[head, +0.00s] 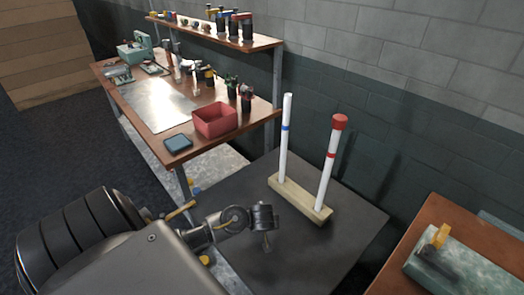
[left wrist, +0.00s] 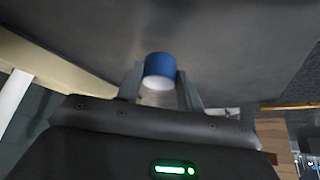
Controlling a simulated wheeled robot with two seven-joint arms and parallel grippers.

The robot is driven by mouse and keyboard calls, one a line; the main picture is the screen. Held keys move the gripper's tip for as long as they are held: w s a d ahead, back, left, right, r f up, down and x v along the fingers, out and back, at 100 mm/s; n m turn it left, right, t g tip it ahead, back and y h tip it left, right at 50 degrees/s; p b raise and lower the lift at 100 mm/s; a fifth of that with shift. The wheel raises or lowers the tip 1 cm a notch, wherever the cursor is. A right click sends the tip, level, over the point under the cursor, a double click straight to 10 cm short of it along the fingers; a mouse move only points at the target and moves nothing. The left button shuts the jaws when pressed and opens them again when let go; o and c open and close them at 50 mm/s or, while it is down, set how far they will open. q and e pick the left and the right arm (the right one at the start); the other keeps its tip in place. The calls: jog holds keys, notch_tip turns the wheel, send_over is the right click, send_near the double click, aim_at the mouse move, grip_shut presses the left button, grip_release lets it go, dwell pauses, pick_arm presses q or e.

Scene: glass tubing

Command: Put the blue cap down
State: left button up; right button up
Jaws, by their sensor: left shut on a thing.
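The blue cap (left wrist: 159,66), with a pale underside, is between the two fingers of my left gripper (left wrist: 161,88), which is shut on it. In the head view my left gripper (head: 267,246) points down over the dark tabletop (head: 325,262), left of the wooden stand (head: 298,200). The cap cannot be made out there. Two white tubes stand upright in the stand: the left tube (head: 284,150) has a blue band and a bare top, the right tube (head: 326,170) has a red band and a red cap (head: 340,122). My right gripper is not in view.
A workbench (head: 150,110) stands behind, with a red box (head: 215,119), a small blue-grey tray (head: 178,143) and several bottles. A brown table (head: 450,215) with a green slab (head: 465,265) is at the right. The dark tabletop in front of the stand is clear.

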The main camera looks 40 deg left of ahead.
pick_arm(q)
notch_tip(320, 180, down, 2)
jog(key=shift+a+f, duration=0.1)
jog(key=o, duration=0.9)
jog(key=shift+f, duration=0.1)
jog(key=shift+o, duration=0.2)
jog(key=shift+r, duration=0.3)
jog(key=p+v, duration=0.1)
jog(key=v, duration=1.1)
jog(key=shift+f, duration=0.1)
